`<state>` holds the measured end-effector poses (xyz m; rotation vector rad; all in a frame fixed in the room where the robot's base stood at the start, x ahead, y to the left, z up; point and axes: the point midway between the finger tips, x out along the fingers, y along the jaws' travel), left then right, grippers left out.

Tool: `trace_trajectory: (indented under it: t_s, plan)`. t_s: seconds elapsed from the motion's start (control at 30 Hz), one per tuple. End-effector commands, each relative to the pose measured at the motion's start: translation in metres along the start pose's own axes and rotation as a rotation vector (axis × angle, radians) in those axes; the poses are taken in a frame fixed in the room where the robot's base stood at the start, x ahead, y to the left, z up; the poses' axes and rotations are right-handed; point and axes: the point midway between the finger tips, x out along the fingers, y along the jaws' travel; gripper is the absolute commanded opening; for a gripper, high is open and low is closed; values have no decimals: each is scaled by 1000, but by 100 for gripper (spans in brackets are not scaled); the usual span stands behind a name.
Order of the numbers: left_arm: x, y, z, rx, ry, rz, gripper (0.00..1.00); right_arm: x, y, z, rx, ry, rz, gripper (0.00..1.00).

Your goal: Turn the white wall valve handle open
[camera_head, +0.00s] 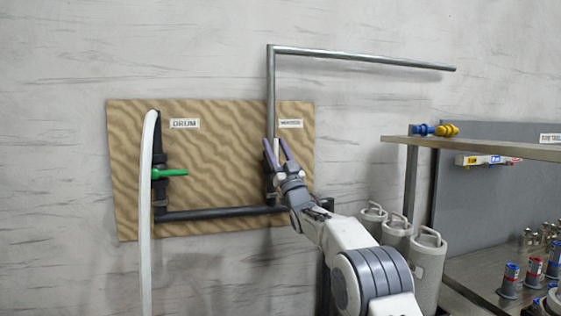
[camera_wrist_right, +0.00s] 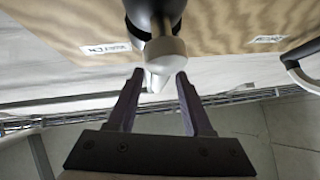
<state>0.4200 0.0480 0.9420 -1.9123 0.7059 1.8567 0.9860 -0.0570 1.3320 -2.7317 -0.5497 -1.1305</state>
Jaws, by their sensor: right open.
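The white valve handle (camera_wrist_right: 165,50) shows in the right wrist view, sticking out from a dark pipe fitting on the wall board. Its pale far end reaches between the fingertips of my right gripper (camera_wrist_right: 160,73). In the head view my right gripper (camera_head: 275,141) has its two purple fingers apart, pointing up, in front of the right-hand pipe. A small pale part of the handle (camera_head: 276,147) shows between them. Whether the fingers touch the handle cannot be told. My left gripper is not in view.
The wood-grain board (camera_head: 220,150) also carries a green handle (camera_head: 170,173) under the DRUM label (camera_head: 185,123), beside a white hose (camera_head: 147,220). A black pipe (camera_head: 220,213) runs low across the board. Grey canisters (camera_head: 428,270) and a metal shelf (camera_head: 480,147) stand at right.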

Motion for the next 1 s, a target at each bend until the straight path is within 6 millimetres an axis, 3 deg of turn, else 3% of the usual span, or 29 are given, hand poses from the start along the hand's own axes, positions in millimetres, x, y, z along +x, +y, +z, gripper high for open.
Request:
trace_trajectory:
  t_s: [0.3,0.6,1.0]
  plan:
    - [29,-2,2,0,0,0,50,-47,0,3,-1,-1,1,51]
    - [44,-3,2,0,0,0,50,-89,0,1,-1,-1,0,51]
    - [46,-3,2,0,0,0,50,-99,-1,0,-1,0,-1,51]
